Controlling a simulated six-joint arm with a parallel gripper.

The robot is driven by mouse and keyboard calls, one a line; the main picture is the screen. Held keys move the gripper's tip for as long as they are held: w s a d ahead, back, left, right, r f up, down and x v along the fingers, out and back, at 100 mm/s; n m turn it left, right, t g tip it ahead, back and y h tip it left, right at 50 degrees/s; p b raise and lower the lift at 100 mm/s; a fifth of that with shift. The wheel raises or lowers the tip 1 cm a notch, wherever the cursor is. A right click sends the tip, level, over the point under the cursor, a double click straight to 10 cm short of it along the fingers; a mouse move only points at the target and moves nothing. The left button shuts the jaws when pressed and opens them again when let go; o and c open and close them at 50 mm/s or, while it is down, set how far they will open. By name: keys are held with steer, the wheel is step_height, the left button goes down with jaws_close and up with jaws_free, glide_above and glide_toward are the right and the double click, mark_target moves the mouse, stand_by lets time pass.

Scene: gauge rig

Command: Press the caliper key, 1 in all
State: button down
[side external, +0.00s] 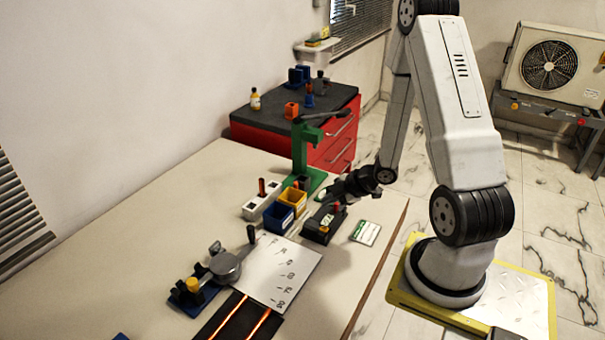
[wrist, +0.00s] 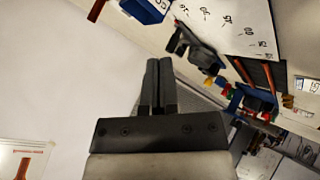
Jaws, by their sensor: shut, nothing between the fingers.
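My gripper (side external: 328,194) is low over the table in the side view, near a black box (side external: 322,225) with a red button (side external: 336,207) on it. The gap between them cannot be judged. In the wrist view my gripper (wrist: 159,62) has its two dark fingers together and empty. A grey round gauge with a handle (side external: 226,266) lies beside the white marked plate (side external: 284,270), near a blue base with a yellow knob (side external: 194,286). I cannot tell which part is the caliper key.
A green stand (side external: 301,155), a yellow bin (side external: 293,197), a blue bin (side external: 278,217) and a white socket block (side external: 254,207) stand close to my gripper. A small card (side external: 365,232) lies near the table edge. The left of the table is largely clear.

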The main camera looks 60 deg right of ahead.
mark_target(328, 229)
steer(key=shift+f, duration=3.35)
steer(key=shift+f, duration=0.8)
stand_by(0.6)
steer(key=shift+r, duration=0.8)
steer(key=shift+r, duration=0.15)
steer(key=shift+r, duration=2.35)
